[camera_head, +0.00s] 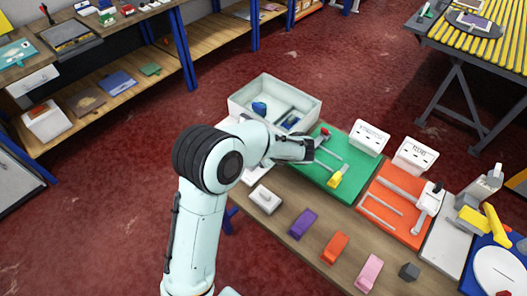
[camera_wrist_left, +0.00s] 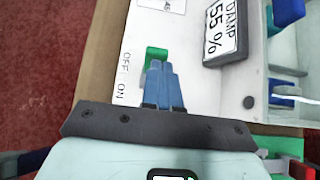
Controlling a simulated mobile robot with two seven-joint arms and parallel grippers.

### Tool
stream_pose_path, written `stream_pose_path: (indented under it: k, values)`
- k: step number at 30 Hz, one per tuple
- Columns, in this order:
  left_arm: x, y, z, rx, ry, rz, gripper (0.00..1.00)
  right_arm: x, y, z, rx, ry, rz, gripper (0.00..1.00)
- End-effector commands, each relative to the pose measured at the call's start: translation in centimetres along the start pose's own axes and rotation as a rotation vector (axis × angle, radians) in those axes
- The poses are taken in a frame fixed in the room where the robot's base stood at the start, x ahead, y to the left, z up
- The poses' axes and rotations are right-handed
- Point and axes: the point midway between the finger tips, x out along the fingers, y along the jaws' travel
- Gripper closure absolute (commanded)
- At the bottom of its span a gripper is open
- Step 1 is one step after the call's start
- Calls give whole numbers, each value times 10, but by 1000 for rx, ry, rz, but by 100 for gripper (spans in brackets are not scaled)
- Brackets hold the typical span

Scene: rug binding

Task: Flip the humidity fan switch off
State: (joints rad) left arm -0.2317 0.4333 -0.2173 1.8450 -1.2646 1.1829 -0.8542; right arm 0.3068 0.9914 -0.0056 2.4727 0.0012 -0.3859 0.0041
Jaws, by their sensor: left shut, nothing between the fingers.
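The humidity fan panel is a white plate (camera_wrist_left: 205,85) with OFF and ON printed at its left edge in the left wrist view. Its green switch (camera_wrist_left: 157,54) shows just past my fingertips, level with the OFF label. My fingers cover the area level with ON, so the switch's full position is hidden. My left gripper (camera_wrist_left: 157,66) is shut and empty, its blue fingertips at the switch; contact cannot be made out. A display (camera_wrist_left: 222,28) reads DAMP 55 %. In the head view my left arm covers most of the panel and the fingertips.
A white bin (camera_head: 245,108) with blue items stands beyond the panel. A green mat (camera_head: 345,180) with tools lies to the right, an orange mat (camera_head: 385,215) further on. A white block (camera_head: 266,198) and coloured clips line the table's front edge.

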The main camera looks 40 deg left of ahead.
Motion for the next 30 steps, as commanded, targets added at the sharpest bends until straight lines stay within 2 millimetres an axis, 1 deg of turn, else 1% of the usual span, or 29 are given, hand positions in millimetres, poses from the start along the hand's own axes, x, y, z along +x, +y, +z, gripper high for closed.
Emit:
stream_pose_path:
  k: [7,17,26,30]
  values:
    - [-1,0,0,1,-1,0,100,0,0,0,1,-1,0,33]
    - [-11,-1,11,-1,-2,-1,100,-12,-6,-7,-3,9,-3,33]
    - [-10,0,10,1,-2,1,100,-11,-6,-6,-3,8,-3,33]
    - [-16,-1,11,0,-2,-1,100,-11,-6,-7,-3,9,-3,33]
